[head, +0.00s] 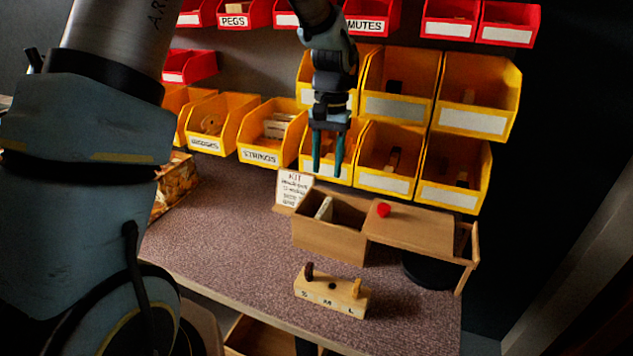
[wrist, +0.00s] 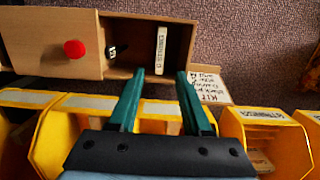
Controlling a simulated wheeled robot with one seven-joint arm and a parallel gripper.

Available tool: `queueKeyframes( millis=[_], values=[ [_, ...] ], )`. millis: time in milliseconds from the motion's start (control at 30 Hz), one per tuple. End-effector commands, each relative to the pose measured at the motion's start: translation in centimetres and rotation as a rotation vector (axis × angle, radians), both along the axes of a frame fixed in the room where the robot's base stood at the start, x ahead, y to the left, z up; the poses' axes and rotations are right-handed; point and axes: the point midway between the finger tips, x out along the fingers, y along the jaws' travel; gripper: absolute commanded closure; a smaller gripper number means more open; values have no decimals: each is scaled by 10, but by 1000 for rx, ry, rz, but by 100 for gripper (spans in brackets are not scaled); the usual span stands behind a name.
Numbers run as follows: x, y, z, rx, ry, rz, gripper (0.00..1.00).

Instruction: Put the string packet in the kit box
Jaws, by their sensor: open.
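The wooden kit box (head: 328,243) stands on the bench with its lid (head: 415,228) slid to the right, leaving the left part open. A pale string packet (head: 323,208) stands on edge inside the open part. In the wrist view the packet (wrist: 161,48) shows its lettered edge, near the box's wall by the card. A small dark item (wrist: 116,50) is beside it, partly under the lid. My gripper (head: 327,172) is open and empty, above and behind the box. In the wrist view its fingertips (wrist: 160,75) point toward the packet with a gap; they appear apart from it.
A kit card (head: 295,189) stands at the box's left. The red knob (head: 383,209) is on the lid. Yellow bins, including the strings bin (head: 259,156) with more packets, line the back. A wooden peg block (head: 332,292) stands in front. The bench's left middle is clear.

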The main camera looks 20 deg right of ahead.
Motion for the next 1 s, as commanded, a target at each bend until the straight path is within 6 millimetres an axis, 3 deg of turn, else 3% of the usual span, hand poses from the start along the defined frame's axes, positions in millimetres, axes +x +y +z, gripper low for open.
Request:
queueKeyframes(
  millis=[167,267,367,467,500,600,700,833,1000],
  values=[
    [0,1,4,1,1,1,51],
    [6,18,7,-6,-11,34,51],
    [16,71,15,-26,-39,127,51],
    [17,147,22,-53,-85,267,51],
    [13,176,24,-63,-106,325,51],
    [-6,239,26,-84,-155,460,51],
    [-28,281,26,-99,-196,562,51],
    [-46,307,24,-106,-225,635,51],
    [-49,311,23,-108,-230,645,51]
  ],
)
